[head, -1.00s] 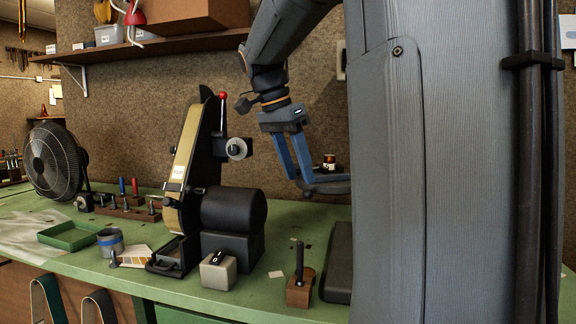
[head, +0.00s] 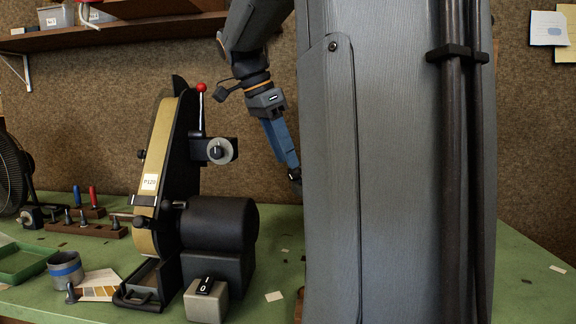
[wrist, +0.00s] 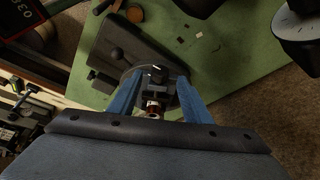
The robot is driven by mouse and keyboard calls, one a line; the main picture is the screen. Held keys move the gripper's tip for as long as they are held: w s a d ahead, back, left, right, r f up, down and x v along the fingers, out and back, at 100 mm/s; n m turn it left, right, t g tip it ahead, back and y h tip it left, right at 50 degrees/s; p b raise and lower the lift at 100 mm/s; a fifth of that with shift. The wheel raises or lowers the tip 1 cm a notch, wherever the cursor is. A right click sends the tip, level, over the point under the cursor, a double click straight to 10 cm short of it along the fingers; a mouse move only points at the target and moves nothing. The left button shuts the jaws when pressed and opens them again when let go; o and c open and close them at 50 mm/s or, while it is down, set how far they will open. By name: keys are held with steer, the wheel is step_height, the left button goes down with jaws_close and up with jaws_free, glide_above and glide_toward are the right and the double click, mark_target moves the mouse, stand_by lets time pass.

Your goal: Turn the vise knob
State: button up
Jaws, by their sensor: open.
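In the wrist view my gripper (wrist: 161,77) is open, its two blue fingers set wide apart. Between and below them is a small dark vise-like fixture (wrist: 155,75) with a white mark, on a round plate. A small copper-and-white cylinder (wrist: 153,107) shows nearer the wrist, between the fingers. I cannot clearly tell which part is the vise knob. No finger visibly touches the fixture. In the head view my gripper (head: 284,150) is partly hidden by my own grey arm link, which also hides the fixture.
A belt sander (head: 160,160) with a red-tipped lever and black motor (head: 218,223) stands left of my gripper. A switch box (head: 206,300) sits in front. The green bench (head: 70,210) also holds a tray, cup and tools. A shelf (head: 110,32) hangs above.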

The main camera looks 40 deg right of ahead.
mark_target(295, 174)
steer(key=shift+x, duration=1.85)
steer(key=c, duration=1)
steer(key=shift+r+p, duration=0.1)
steer(key=shift+p, duration=0.45)
steer(key=shift+w+d+f+n+g+y+p, duration=0.15)
steer(key=shift+w+n+g+y+p, duration=0.2)
steer(key=shift+g+p, duration=1.4)
steer(key=shift+w+f+n+g+y+p, duration=0.15)
steer(key=shift+n+g+y+p, duration=0.25)
steer(key=shift+g+p, duration=1.25)
steer(key=shift+w+d+f+n+g+y+p, duration=0.1)
steer(key=shift+w+n+g+y+p, duration=0.55)
steer(key=shift+p, duration=1.9)
steer(key=shift+s+m+g, duration=0.35)
steer(key=shift+s+m, duration=0.05)
steer(key=shift+s, duration=0.05)
